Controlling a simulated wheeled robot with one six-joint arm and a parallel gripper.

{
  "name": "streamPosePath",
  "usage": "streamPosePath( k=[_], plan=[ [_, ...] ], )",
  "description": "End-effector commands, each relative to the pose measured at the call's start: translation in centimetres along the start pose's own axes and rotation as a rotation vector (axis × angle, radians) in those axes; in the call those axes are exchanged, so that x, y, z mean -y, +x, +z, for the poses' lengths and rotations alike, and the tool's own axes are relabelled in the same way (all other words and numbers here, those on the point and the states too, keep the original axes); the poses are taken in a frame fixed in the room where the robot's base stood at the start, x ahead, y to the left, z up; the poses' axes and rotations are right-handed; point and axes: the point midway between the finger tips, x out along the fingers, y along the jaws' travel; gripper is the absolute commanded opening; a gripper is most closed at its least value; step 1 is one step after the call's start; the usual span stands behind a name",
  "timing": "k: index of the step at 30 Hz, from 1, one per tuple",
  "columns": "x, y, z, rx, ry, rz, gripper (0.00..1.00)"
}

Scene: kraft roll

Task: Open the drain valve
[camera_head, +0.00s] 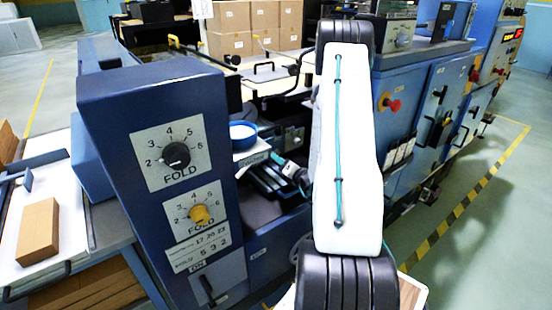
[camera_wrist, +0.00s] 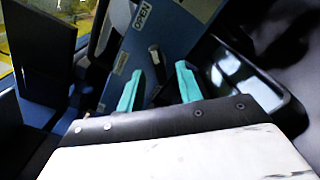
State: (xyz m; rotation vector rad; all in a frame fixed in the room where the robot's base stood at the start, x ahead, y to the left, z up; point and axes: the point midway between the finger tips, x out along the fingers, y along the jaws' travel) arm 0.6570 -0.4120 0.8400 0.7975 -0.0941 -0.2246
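In the wrist view, my gripper (camera_wrist: 159,72) shows two teal fingers set apart, with a clear gap between them. A short dark lever (camera_wrist: 156,58) shows in that gap, on a blue panel. It looks like the valve handle; contact with either finger cannot be made out. A white label reading OPEN (camera_wrist: 143,15) is on the panel above the lever. In the head view, my white arm link covers the middle, and the lever cannot be made out there.
A dark basin (camera_wrist: 284,107) with bright reflections lies right of the fingers in the wrist view. In the head view, a blue FOLD panel (camera_head: 110,130) stands at left and a blue cabinet (camera_head: 408,95) at right. A blue bowl (camera_head: 243,131) sits between them. Floor shows at right.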

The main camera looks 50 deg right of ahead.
Motion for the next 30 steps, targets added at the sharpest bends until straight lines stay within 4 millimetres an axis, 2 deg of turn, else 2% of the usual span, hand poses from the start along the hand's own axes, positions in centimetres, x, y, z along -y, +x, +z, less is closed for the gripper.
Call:
streamPosePath(
  k=[3, 9, 30],
  plan=[
    [0.1, -2.1, 0.1, 0.002, 0.002, -0.003, 0.35],
    [0.0, -4.0, 0.0, 0.000, 0.000, -0.001, 0.35],
    [0.0, -4.2, 0.0, 0.000, 0.000, 0.000, 0.35]
  ],
)
